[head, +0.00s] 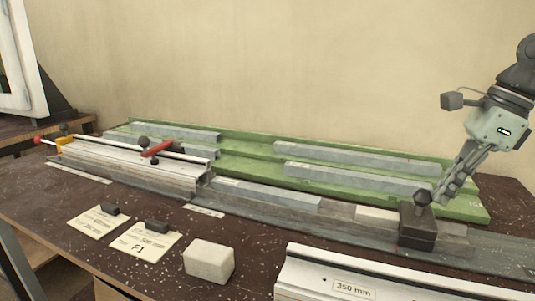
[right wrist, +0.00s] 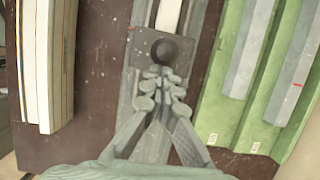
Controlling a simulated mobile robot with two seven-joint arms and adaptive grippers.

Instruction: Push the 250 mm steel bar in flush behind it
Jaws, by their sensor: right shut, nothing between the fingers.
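A grey steel bar (head: 265,193) lies in the channel right behind the end of the clamped aluminium profile (head: 135,167); I cannot read its length or tell whether a small gap is left. A dark block with a round black knob (head: 418,226) sits farther right in the same channel, with a pale piece (head: 376,215) to its left. The block also shows in the right wrist view (right wrist: 140,43). My right gripper (head: 446,196) is shut and empty, its fingertips close beside the knob; I cannot tell if they touch. My left gripper is not in view.
A green rack (head: 240,163) behind the channel holds several steel bars (head: 345,157). A profile labelled 350 mm (head: 375,284) lies in front. A pale block (head: 209,262) and paper cards (head: 145,243) with dark weights lie on the brown bench. A red clamp lever (head: 157,149) crosses the profile.

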